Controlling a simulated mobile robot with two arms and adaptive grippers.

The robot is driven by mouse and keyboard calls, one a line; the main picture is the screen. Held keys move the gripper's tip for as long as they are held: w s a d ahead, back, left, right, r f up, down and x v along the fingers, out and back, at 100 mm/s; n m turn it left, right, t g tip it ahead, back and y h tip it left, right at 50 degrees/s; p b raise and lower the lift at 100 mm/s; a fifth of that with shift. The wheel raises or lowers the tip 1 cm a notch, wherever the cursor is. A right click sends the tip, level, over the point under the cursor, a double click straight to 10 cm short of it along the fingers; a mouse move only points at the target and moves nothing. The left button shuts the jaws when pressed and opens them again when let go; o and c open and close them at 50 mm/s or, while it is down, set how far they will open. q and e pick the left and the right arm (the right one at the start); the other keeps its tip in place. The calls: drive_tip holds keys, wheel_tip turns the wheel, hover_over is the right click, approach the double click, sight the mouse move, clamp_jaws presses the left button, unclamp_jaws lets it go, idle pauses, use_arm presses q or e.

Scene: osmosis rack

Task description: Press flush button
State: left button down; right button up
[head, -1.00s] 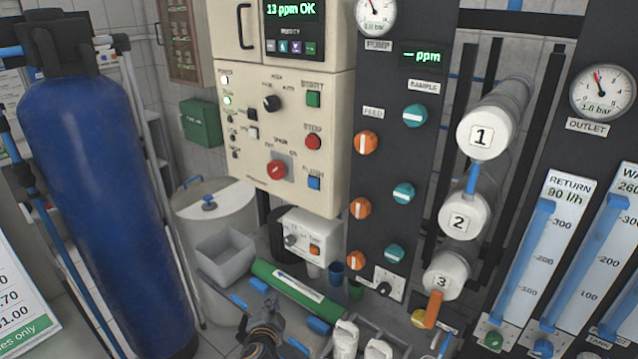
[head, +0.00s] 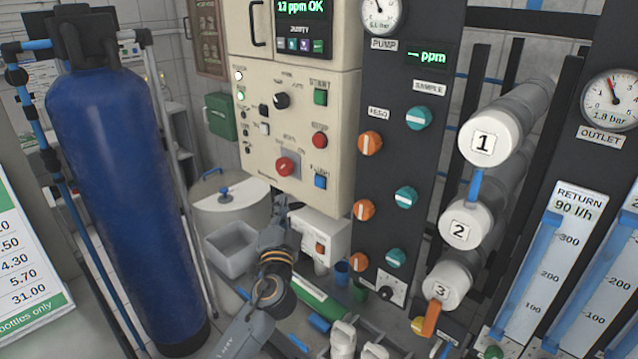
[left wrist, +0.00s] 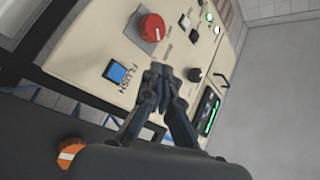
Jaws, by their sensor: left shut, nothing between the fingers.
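The flush button is a blue square (head: 320,182) at the lower right of the cream control panel (head: 262,160). It also shows in the left wrist view (left wrist: 116,71), beside the word FLUSH, and looks unobstructed. My left gripper (head: 282,203) is shut and empty, in front of the panel's lower part. In the head view its tips lie below and left of the button. In the left wrist view the closed fingertips (left wrist: 160,72) appear to the right of the button. I cannot tell whether they touch the panel. My right gripper is not in view.
A red knob (head: 285,166) sits left of the button, with a red button (head: 320,140) and a green START button (head: 320,97) above. A white box (head: 318,236) stands below the panel. The dark valve board (head: 385,150) stands at the right.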

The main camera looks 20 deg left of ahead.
sight(319, 182)
use_arm(q)
drive_tip(key=shift+w, duration=0.1)
drive_tip(key=w+d+b, duration=0.3)
drive_tip(key=w, duration=0.5)
drive_tip(key=shift+w, duration=0.1)
idle(1.5)
drive_tip(key=shift+w+d+b, duration=0.1)
drive_tip(key=shift+w+b, duration=0.3)
drive_tip(key=shift+b, duration=0.05)
